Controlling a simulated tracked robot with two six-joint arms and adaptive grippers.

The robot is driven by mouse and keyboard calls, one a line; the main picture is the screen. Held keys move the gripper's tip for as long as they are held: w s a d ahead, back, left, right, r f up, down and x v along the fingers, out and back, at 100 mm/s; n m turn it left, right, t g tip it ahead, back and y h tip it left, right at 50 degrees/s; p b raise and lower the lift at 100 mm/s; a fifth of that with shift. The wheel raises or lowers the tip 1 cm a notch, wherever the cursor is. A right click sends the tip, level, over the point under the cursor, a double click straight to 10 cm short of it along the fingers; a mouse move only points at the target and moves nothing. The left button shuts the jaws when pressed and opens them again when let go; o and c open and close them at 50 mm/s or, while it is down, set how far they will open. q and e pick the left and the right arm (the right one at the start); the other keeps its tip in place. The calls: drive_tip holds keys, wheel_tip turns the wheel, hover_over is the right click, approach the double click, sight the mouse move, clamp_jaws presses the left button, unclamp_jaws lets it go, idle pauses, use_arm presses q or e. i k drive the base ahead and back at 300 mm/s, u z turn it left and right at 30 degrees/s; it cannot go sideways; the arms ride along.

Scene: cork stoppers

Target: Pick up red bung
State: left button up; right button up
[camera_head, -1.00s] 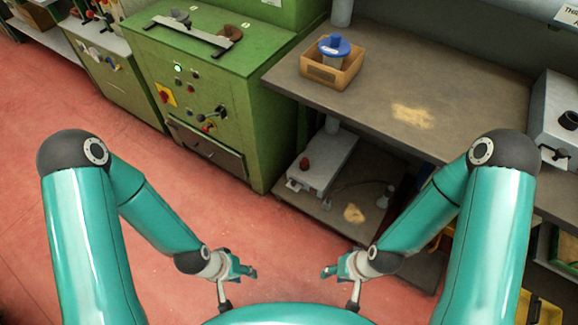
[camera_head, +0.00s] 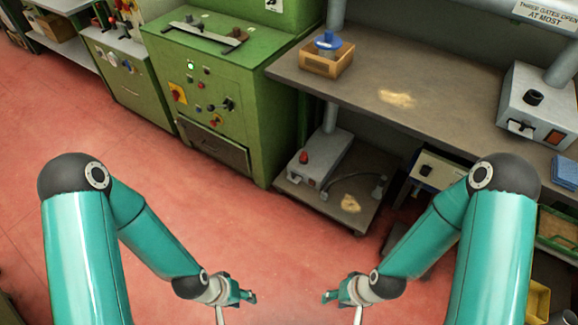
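A small red stopper-like piece (camera_head: 304,158), which may be the red bung, sits on a grey-white box (camera_head: 322,162) on the low shelf under the workbench. It is too small to tell whether it is a loose bung or a knob. My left gripper (camera_head: 236,308) is at the bottom centre, open and empty, its fingers spread. My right gripper (camera_head: 342,308) faces it, also open and empty. Both are well in front of the shelf, apart from the red piece. The lower fingertips are cut off by the frame edge.
The workbench (camera_head: 440,112) overhangs the low shelf (camera_head: 330,205). On it are a wooden box (camera_head: 322,66) with a blue-topped item and a grey switch box (camera_head: 535,105). A green machine (camera_head: 228,85) stands left of the shelf. The red floor (camera_head: 190,205) is clear.

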sight(303, 157)
drive_tip(key=z, duration=0.05)
drive_tip(key=i, duration=0.85)
drive_tip(key=z, duration=2.15)
drive_tip(key=i, duration=0.15)
drive_tip(key=z, duration=0.75)
drive_tip(key=k, duration=0.4)
